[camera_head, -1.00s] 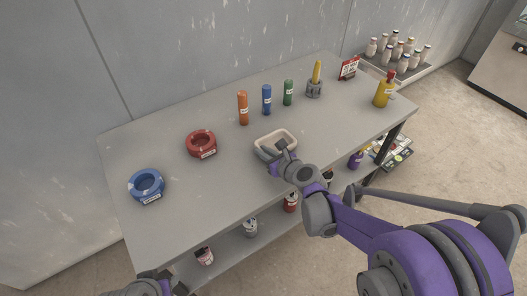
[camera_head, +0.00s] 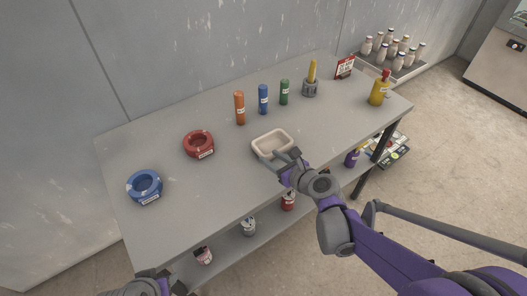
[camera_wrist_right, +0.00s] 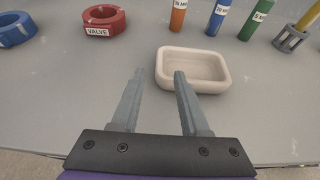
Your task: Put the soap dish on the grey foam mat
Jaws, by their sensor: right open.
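The soap dish (camera_head: 265,153) is a cream, rounded rectangular tray. It lies upright and empty on the grey table, near its front edge. It also shows in the right wrist view (camera_wrist_right: 194,86). My right gripper (camera_head: 284,158) is open at the dish's near side. In the wrist view its fingers (camera_wrist_right: 158,74) point at the dish's near left corner; the right fingertip overlaps the dish's wall, and I cannot tell whether they touch. My left gripper (camera_head: 165,287) is only partly in view at the bottom edge. I cannot make out a grey foam mat.
On the grey table (camera_head: 225,185) stand a blue ring (camera_head: 144,184), a red ring (camera_head: 198,143), orange (camera_head: 240,108), blue (camera_head: 263,100) and green (camera_head: 284,92) tubes, a grey holder (camera_head: 310,88) and a yellow bottle (camera_head: 379,90). The table's front left is clear.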

